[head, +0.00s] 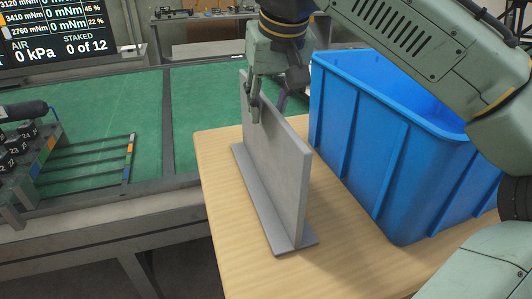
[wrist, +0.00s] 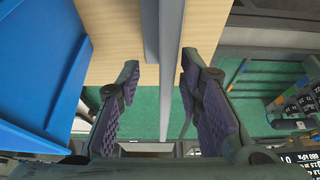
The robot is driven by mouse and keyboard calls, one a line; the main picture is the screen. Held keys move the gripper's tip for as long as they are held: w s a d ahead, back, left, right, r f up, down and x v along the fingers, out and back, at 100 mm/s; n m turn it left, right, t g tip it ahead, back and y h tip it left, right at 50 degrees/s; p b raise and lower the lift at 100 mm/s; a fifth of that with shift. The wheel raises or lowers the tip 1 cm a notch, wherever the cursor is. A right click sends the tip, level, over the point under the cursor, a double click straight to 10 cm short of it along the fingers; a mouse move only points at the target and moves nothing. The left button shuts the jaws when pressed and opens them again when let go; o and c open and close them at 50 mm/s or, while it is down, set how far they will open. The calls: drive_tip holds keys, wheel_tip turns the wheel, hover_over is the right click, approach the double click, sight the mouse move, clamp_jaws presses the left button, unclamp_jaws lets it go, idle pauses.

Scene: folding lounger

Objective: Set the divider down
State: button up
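The grey divider (head: 278,160) stands upright on its flat foot on the wooden table (head: 222,160), beside the blue bin. In the wrist view the divider (wrist: 170,60) runs as a narrow strip between my fingers. My gripper (head: 257,108) is at the far end of the divider's top edge, one finger showing on the near side. In the wrist view my gripper (wrist: 158,85) is open, with a visible gap between each finger pad and the divider. The far finger is mostly hidden behind the divider in the head view.
The blue bin (head: 375,140) stands close to the right of the divider. A green-topped bench (head: 90,120) with a slotted rack (head: 90,160) lies to the left. A screen (head: 60,30) is at the back left. Bare tabletop lies in front of the divider.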

sight(263, 123)
drive_tip(key=shift+s+p+x, duration=0.2)
drive_tip(key=shift+p+x, duration=0.5)
drive_tip(key=shift+x, duration=2)
drive_tip(key=shift+a, duration=0.2)
drive_tip(key=shift+c, duration=0.5)
clamp_jaws()
